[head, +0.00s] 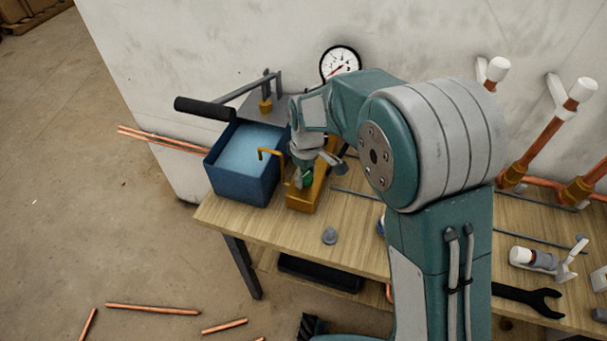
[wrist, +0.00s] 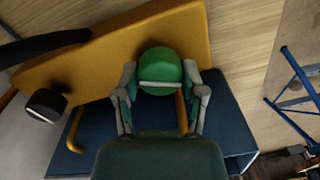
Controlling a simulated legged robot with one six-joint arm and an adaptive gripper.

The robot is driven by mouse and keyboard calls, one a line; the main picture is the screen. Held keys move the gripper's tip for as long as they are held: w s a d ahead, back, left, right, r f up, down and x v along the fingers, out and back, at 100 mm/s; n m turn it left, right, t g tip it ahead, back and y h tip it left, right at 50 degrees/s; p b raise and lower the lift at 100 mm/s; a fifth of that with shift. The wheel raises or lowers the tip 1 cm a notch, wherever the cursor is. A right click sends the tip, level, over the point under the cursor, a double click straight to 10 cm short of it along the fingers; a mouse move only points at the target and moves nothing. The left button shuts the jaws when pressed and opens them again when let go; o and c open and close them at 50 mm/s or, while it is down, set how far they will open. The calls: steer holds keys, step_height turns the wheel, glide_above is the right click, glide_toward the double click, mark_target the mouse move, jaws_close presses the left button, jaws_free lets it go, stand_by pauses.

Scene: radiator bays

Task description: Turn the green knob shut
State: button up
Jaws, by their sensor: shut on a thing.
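The green knob (wrist: 160,66) is round and sits on a yellow-orange block (wrist: 105,58) in the wrist view. In the head view the block (head: 303,199) stands on the workbench, and only a bit of the green knob (head: 307,181) shows under my gripper. My gripper (wrist: 160,87) has a finger on each side of the knob and is shut on it. A pale bar crosses the knob's near side. In the head view my gripper (head: 306,176) points down at the block. The knob's turn angle cannot be told.
A blue water-filled box (head: 245,163) stands left of the block, with a black-handled lever (head: 205,108) above it. A pressure gauge (head: 340,63) is behind. Copper pipes with white caps (head: 498,68) and a wrench (head: 530,297) are at right.

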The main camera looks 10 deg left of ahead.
mark_target(307, 175)
steer(key=m, duration=0.6)
steer(key=shift+d, duration=0.2)
steer(key=m, duration=0.6)
steer(key=shift+s+f+m, duration=0.1)
steer(key=shift+m, duration=0.3)
steer(key=o, duration=1.2)
steer(key=shift+c, duration=0.2)
steer(key=shift+a, duration=0.1)
steer(key=shift+r, duration=0.55)
step_height(307, 175, up, 11)
